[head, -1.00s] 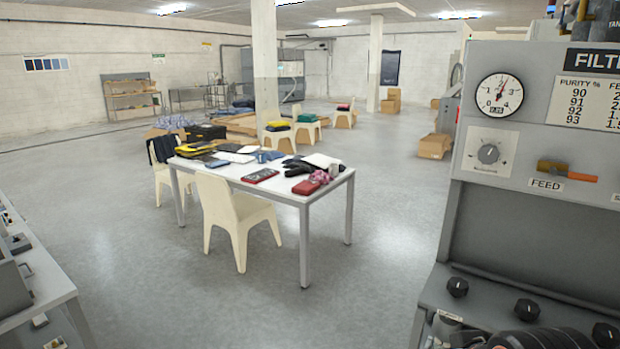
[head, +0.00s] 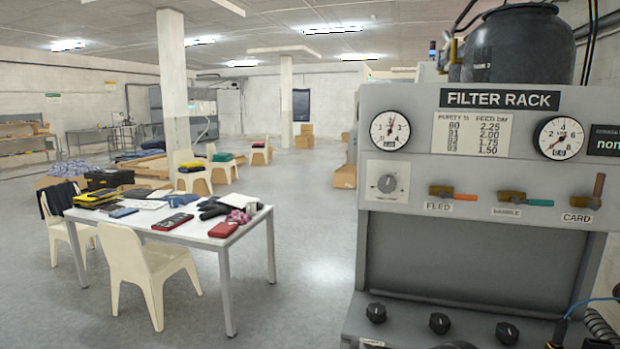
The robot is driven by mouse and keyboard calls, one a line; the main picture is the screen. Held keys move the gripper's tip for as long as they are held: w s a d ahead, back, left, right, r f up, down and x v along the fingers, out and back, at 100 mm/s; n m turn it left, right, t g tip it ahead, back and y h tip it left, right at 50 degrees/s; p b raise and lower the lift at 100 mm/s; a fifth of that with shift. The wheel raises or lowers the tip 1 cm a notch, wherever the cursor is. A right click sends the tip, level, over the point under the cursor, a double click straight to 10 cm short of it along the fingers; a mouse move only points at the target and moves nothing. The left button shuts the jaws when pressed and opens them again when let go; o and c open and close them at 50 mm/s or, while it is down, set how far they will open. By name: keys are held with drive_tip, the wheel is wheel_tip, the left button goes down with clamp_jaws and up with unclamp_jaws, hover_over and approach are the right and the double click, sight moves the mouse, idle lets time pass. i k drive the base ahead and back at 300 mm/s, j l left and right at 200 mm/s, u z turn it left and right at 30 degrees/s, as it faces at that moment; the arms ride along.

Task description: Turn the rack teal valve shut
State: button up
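The filter rack (head: 400,245) stands at the right in the head view. Its teal-handled valve (head: 538,203) is in the middle of a row of three, with a brass body and a small label below it that is hard to read. The teal handle lies horizontal, pointing right. To its left is the orange-handled valve (head: 454,194), labelled FEED, its handle also horizontal. To its right is the valve labelled CARD (head: 592,196), its brownish handle pointing up. My gripper is not clearly in view.
Two round gauges (head: 390,131) (head: 559,138) and a dial (head: 387,184) sit on the rack face. Black knobs (head: 440,323) line the lower ledge. A cluttered white table (head: 190,236) and a cream chair (head: 142,262) stand at the left. Clear floor (head: 305,262) lies between table and rack.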

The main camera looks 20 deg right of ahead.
sight(533, 203)
drive_tip(key=z, duration=1.45)
